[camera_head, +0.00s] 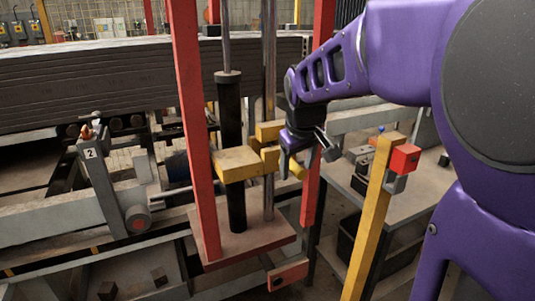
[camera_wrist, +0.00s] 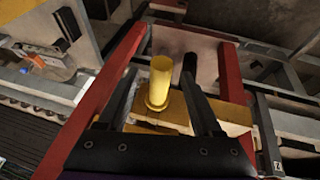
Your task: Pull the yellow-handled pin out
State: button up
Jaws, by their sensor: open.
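The yellow pin handle (camera_wrist: 160,82) is a short upright-looking cylinder with a collar in the wrist view. It stands out from a worn yellow block (camera_wrist: 225,118). My gripper (camera_wrist: 160,74) is open, with one dark finger on each side of the handle in this view and visible gaps between them. I cannot tell how deep the fingers reach along it. In the head view, part of the handle (camera_head: 297,169) shows behind my gripper (camera_head: 312,157), beside the yellow block (camera_head: 238,163). The pin's shaft is hidden.
Red upright posts (camera_head: 192,120) frame the block, with a black cylinder (camera_head: 231,150) and a steel rod passing by it. A yellow post with a red box (camera_head: 405,158) stands close to the right of my gripper. A grey table (camera_head: 400,190) lies behind that post.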

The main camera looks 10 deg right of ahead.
grip_shut()
dwell(0.3)
jog(key=shift+s, duration=0.1)
jog(key=s+d+b, duration=0.1)
jog(key=s+d, duration=0.3)
jog(key=s, duration=0.9)
jog(key=shift+d+r+b, duration=0.15)
jog(key=shift+r+b, duration=0.05)
jog(key=shift+b, duration=0.2)
dwell(1.9)
jog(key=shift+s, duration=0.1)
jog(key=shift+s+d, duration=0.2)
jog(key=shift+s, duration=0.45)
jog(key=shift+s+d, duration=0.25)
jog(key=shift+s, duration=0.35)
jog(key=shift+s+d, duration=0.2)
jog(key=shift+s, duration=0.45)
